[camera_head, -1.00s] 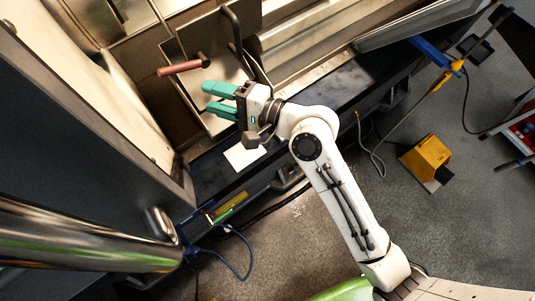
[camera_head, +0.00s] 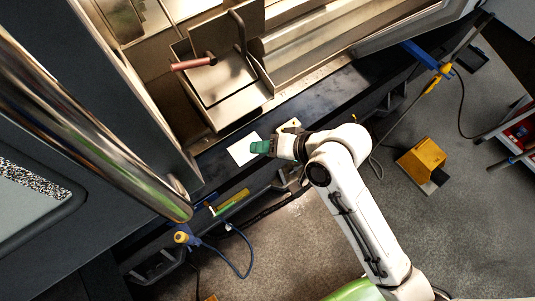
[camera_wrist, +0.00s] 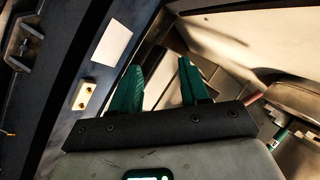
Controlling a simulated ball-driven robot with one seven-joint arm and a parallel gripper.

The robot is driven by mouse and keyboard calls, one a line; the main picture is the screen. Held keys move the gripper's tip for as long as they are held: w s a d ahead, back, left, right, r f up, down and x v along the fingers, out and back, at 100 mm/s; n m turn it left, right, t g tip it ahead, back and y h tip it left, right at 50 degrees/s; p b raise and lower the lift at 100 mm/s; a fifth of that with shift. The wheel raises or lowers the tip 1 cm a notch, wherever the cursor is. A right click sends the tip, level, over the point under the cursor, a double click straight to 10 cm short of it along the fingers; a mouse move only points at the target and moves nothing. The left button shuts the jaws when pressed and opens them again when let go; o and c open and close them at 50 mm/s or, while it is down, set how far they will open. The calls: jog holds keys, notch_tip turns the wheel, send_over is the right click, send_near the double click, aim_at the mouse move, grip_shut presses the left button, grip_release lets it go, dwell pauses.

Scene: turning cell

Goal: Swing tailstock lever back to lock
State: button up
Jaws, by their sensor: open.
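The lever with a reddish-brown grip (camera_head: 194,63) sticks out to the left from a dark hub on the metal tailstock housing (camera_head: 235,102) inside the machine. In the wrist view a small part of a reddish grip (camera_wrist: 254,97) shows right of my fingers. My gripper (camera_head: 259,147) is at the machine's front ledge, below and right of the lever and clearly apart from it. In the wrist view its two green fingers (camera_wrist: 162,84) are spread with nothing between them.
A white card (camera_head: 243,149) lies on the dark front ledge (camera_head: 310,108) beside my gripper. A curved metal bar (camera_head: 240,33) rises by the housing. The large steel door handle (camera_head: 90,120) crosses the left. A yellow box (camera_head: 421,160) stands on the floor at right.

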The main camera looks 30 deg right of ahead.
jog(key=shift+s+d+f+g, duration=0.2)
jog(key=shift+s+g, duration=0.1)
jog(key=shift+s, duration=0.2)
